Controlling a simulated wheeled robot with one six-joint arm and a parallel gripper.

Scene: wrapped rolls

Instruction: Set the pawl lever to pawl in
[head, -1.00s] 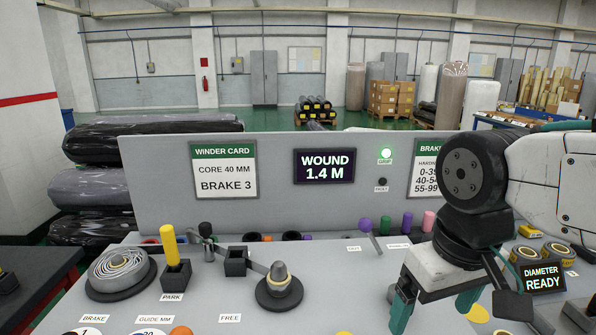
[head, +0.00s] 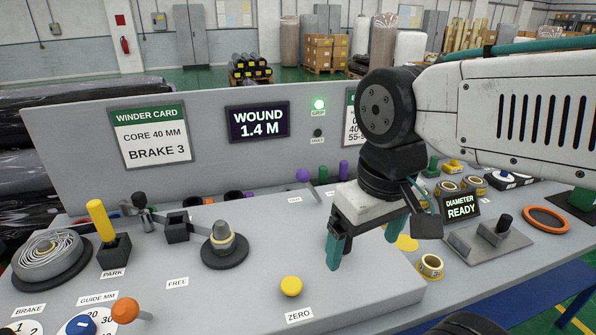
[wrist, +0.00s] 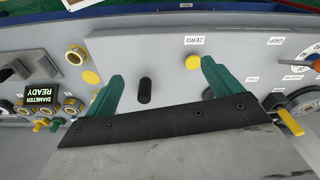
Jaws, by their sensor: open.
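A small lever with a purple knob (head: 302,175) stands at the back of the grey console (head: 262,262), leaning left. It looks like the pawl lever; the small labels beside it are too small to read. My gripper (head: 366,248) is open and empty above the right part of the console, in front and to the right of this lever. In the wrist view my gripper (wrist: 160,75) has its green fingers spread. A black upright knob (wrist: 145,91) shows between them; in the head view it is hidden behind my gripper.
A yellow button (head: 291,286) by the ZERO label lies left of my gripper. A grey spool post (head: 223,240), a yellow-handled lever (head: 100,218) and an orange-knobbed lever (head: 125,310) stand further left. The display board (head: 200,140) closes off the back.

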